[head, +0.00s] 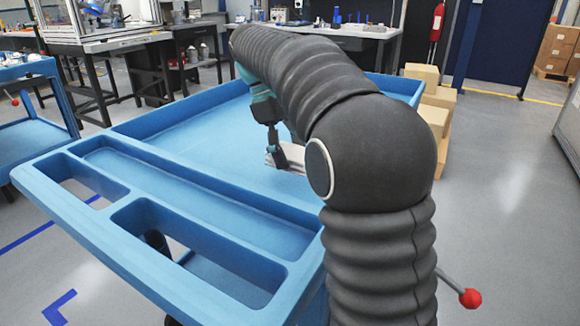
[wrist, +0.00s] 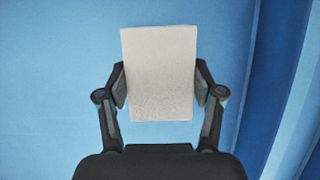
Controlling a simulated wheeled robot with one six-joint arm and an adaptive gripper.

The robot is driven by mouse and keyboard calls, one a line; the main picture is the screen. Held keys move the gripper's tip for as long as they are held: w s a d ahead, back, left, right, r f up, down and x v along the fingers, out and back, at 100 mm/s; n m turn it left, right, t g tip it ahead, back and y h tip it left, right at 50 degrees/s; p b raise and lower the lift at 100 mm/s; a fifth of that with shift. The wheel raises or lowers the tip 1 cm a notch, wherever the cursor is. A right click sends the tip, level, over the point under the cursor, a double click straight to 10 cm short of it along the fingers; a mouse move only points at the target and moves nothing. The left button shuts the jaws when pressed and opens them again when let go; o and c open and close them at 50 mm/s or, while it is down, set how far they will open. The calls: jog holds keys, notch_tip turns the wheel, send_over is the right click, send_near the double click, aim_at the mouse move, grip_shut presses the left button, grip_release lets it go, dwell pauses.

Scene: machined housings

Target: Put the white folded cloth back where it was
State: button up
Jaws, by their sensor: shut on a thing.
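The white folded cloth (wrist: 159,72) is a flat, pale rectangle between the two fingers of my gripper (wrist: 160,88) in the wrist view. The fingers press on its left and right sides, so my gripper is shut on it. In the head view the cloth (head: 288,156) shows as a small white stack at my gripper (head: 272,135), over the blue tray top of a cart (head: 190,120). My arm hides part of the cloth there. I cannot tell whether the cloth touches the tray surface.
The cart's raised rim and its front shelf with long recesses (head: 190,195) lie on the near side. The visible tray floor left of my gripper is bare. Cardboard boxes (head: 440,105) stand on the floor behind at right. A second blue cart (head: 35,140) is at far left.

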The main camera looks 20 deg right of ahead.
aim_at(290, 179)
jog(key=shift+f, duration=1.9)
jog(key=o, duration=1.1)
jog(key=shift+f, duration=0.1)
jog(key=shift+v, duration=3.9)
